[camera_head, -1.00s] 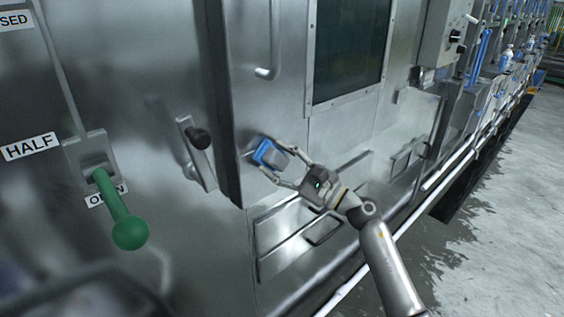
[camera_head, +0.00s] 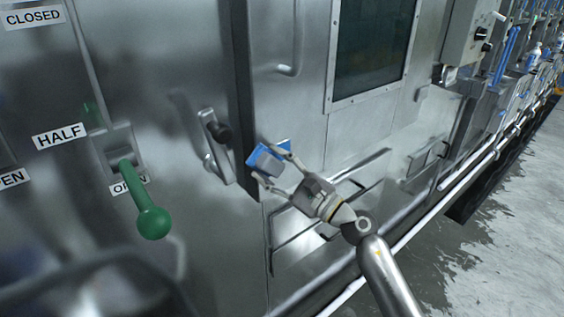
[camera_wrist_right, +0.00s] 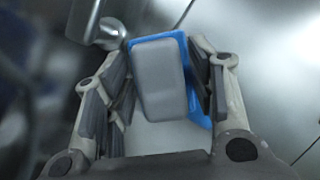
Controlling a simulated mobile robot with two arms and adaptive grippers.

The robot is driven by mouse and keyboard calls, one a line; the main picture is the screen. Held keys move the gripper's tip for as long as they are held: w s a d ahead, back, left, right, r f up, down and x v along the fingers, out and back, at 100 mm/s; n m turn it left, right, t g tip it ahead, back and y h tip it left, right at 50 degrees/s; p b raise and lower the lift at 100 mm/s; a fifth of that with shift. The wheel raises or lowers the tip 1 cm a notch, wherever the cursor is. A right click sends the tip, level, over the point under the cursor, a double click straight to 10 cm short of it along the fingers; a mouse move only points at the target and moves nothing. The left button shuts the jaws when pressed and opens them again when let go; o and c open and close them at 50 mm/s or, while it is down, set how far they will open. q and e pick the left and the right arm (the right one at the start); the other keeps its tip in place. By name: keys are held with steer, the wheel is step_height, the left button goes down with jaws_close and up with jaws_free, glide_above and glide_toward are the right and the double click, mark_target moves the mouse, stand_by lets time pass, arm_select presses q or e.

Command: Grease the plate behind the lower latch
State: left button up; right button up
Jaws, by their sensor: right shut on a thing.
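My right gripper (camera_head: 262,160) is shut on a blue and grey block (camera_head: 268,155), and holds it near the door's dark vertical edge. In the right wrist view the grey block with its blue rim (camera_wrist_right: 160,78) sits between the two fingers of the right gripper (camera_wrist_right: 165,85). A blurred metal fitting (camera_wrist_right: 100,28) shows at the top left of the wrist view. I cannot tell whether the block touches metal. No grease can be made out. My left gripper is not in view.
A green-ball lever (camera_head: 152,220) sticks out at the left by the HALF label (camera_head: 60,136). Handrails (camera_head: 320,225) and a dark window (camera_head: 372,50) are on the steel wall. Open floor (camera_head: 500,215) lies at the right.

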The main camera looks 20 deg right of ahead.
steer(key=shift+s+a, duration=0.1)
steer(key=shift+a, duration=0.3)
steer(key=shift+s+d+f, duration=0.15)
steer(key=shift+s+d, duration=0.05)
steer(key=shift+s, duration=0.45)
steer(key=shift+s+d, duration=0.25)
steer(key=shift+s, duration=0.45)
steer(key=shift+s+d, duration=0.3)
steer(key=shift+s, duration=0.45)
steer(key=shift+s+d, duration=0.25)
steer(key=shift+s, duration=0.45)
steer(key=s, duration=0.1)
steer(key=s+d+b, duration=0.1)
steer(key=s, duration=0.1)
steer(key=shift+w, duration=0.1)
